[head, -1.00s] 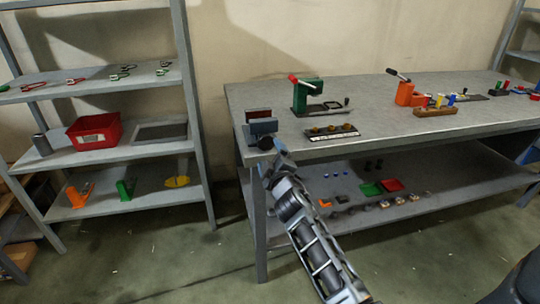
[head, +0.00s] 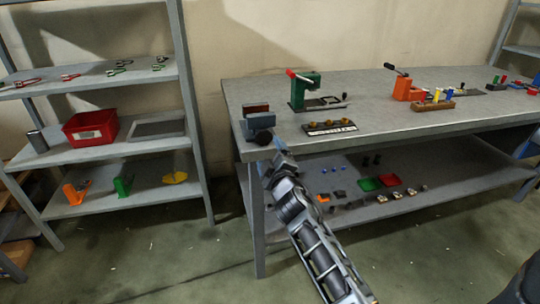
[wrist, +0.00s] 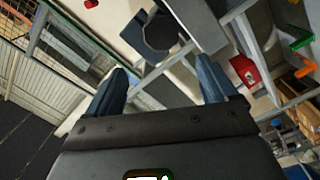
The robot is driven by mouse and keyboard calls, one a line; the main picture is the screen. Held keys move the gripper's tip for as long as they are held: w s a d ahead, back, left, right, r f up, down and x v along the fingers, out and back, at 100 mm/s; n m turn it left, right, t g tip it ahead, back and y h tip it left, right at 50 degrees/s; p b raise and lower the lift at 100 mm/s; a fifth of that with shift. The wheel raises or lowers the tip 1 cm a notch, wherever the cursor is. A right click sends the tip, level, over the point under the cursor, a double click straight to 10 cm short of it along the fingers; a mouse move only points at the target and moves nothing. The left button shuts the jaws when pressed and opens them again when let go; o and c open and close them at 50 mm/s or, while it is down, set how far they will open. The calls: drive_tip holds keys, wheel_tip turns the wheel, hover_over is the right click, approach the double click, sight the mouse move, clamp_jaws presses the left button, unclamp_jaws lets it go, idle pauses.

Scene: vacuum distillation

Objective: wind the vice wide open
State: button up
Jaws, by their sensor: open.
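The vice (head: 257,121) sits at the left end of the workbench, a grey-blue body with a reddish-brown part behind. Its dark round knob (head: 263,138) faces the bench's front edge. My gripper (head: 270,152) is just below and in front of the knob; the head view shows it small and partly hidden by my wrist. In the wrist view my gripper (wrist: 162,75) is open, its two blue-grey fingers spread with nothing between them. The dark round knob (wrist: 161,31) lies beyond the fingertips, roughly centred between them. The width of the jaw gap is hard to tell.
Small parts lie on the lower shelf. A shelf rack with a red bin (head: 90,128) stands left; open floor lies between.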

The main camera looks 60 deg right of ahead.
drive_tip(key=b+v, duration=0.1)
drive_tip(key=v, duration=0.6)
drive_tip(key=shift+b, duration=0.4)
